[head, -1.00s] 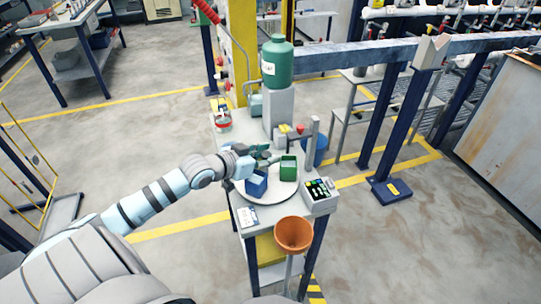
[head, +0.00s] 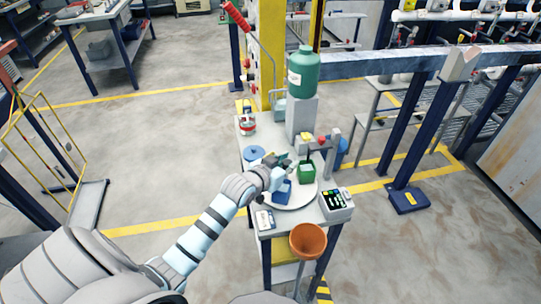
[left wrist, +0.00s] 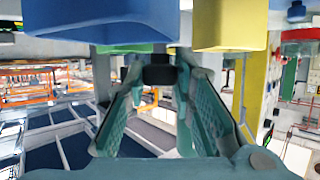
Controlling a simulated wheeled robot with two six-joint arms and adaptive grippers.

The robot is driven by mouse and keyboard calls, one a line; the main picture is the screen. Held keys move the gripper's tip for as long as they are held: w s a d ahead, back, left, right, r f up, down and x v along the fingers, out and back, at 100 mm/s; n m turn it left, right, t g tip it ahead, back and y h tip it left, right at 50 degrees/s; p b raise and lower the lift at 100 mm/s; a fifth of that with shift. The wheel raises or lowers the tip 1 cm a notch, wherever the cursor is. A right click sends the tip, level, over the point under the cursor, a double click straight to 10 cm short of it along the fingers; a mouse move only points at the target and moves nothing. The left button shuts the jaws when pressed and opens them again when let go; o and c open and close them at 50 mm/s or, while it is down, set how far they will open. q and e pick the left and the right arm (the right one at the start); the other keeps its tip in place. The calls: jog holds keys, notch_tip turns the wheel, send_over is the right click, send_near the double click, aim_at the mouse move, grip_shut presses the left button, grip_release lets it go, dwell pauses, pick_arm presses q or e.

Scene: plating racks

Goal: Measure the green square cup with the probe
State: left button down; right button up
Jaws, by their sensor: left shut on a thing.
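The green square cup (head: 306,174) stands on a round white tray (head: 300,200) on the small workbench. A blue cup (head: 283,191) stands in front and left of it. My left gripper (head: 284,160) is just left of the green cup, above the tray. In the left wrist view its fingers are shut on a small black piece (left wrist: 160,72); I cannot tell whether this is the probe. That view also shows a blue block (left wrist: 95,22), a yellow block (left wrist: 230,25) and a bit of green (left wrist: 122,48). My right gripper does not show.
A grey post stand (head: 334,150) rises behind the tray. A grey meter (head: 336,204) with a dark panel stands at the right. An orange funnel (head: 308,240) is at the front edge. A green bottle (head: 303,72) on a grey block and a round blue lid (head: 254,152) stand behind.

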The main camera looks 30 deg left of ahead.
pick_arm(q)
jog(key=shift+r, duration=0.1)
jog(key=c, duration=1.6)
grip_release()
jog(key=shift+w, duration=0.1)
jog(key=shift+c, duration=0.2)
jog(key=shift+w+d+f, duration=0.1)
jog(key=shift+w+f, duration=0.1)
jog(key=shift+w, duration=0.05)
jog(key=v, duration=1.2)
jog(key=shift+s+f, duration=0.1)
